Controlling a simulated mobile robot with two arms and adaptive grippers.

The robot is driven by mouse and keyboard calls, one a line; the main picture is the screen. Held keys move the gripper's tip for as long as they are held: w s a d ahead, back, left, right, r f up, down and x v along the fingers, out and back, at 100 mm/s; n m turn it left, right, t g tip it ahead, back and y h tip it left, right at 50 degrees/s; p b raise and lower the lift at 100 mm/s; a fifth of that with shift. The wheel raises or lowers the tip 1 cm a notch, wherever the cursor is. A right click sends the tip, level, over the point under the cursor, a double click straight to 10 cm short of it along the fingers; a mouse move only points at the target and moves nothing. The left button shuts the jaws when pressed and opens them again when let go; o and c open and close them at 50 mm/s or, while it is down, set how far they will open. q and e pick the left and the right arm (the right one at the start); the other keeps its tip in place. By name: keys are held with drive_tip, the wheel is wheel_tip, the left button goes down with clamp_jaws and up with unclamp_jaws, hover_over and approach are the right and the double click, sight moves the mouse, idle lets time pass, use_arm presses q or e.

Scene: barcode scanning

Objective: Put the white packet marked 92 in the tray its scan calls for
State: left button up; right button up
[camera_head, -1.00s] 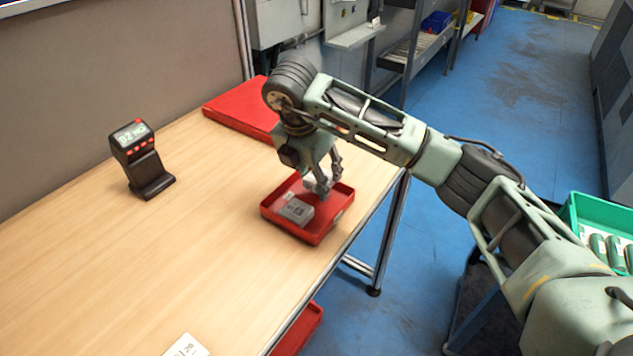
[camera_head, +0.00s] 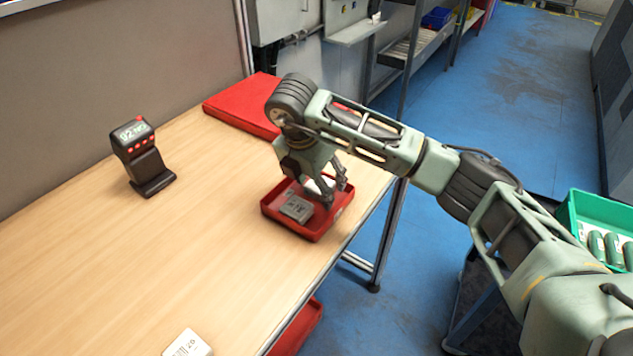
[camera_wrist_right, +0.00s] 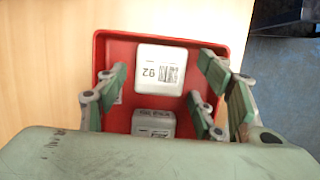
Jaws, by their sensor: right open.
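The white packet marked 92 (camera_wrist_right: 160,70) lies in a small red tray (camera_wrist_right: 101,52), its number and barcode facing up. In the head view the white packet (camera_head: 318,185) is partly hidden by my fingers. A grey packet (camera_head: 297,208) lies in the same red tray (camera_head: 312,237); it also shows in the wrist view (camera_wrist_right: 153,124). My right gripper (camera_head: 335,190) is over the tray with its fingers spread apart, open and holding nothing. In the wrist view the fingers (camera_wrist_right: 160,92) are on both sides of the packets. My left gripper is out of view.
A dark scanner (camera_head: 141,158) stands on the wooden table (camera_head: 150,260), its screen showing 92 and blurred letters. A larger flat red object (camera_head: 240,105) is at the back. Another pale labelled packet (camera_head: 188,344) is at the near edge. A green crate (camera_head: 588,205) stands right.

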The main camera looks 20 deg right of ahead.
drive_tip(key=v, duration=1.2)
drive_tip(key=shift+r, duration=0.15)
